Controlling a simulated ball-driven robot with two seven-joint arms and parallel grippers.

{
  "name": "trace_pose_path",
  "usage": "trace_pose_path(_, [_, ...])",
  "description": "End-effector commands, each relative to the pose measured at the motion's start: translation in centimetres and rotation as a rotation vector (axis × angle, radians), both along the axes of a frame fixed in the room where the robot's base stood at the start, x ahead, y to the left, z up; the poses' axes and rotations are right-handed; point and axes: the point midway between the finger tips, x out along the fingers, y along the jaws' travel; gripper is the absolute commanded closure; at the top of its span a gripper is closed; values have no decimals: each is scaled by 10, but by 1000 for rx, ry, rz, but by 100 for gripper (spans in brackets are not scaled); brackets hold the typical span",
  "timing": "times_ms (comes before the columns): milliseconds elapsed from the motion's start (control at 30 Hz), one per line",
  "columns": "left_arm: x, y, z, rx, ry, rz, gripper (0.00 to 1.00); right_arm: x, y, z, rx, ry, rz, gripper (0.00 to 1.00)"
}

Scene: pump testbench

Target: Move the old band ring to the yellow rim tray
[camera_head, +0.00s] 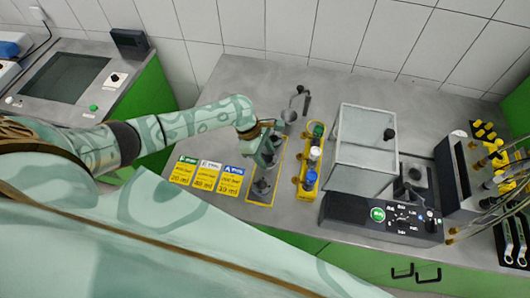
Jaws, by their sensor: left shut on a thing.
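My left gripper (268,157) is over the far part of a narrow grey tray with a yellow rim (262,203). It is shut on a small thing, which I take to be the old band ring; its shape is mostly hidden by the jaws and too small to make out. A dark grey round fitting (262,187) stands in the tray just in front of the gripper. I cannot tell whether the gripper touches the tray. My right gripper is not in view.
Three labelled cards (206,176) lie left of the tray. A yellow rack (308,180) with capped bottles stands close on its right. A grey pump-like part (290,115) is behind. A clear box (362,137) and control panel (385,215) stand further right.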

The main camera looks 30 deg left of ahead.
Motion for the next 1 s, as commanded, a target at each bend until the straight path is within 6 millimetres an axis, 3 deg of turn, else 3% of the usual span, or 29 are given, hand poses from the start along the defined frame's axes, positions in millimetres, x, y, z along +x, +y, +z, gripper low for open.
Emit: trace_pose_path(1000, [0,0,-9,-1,0,0,79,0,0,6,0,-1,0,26])
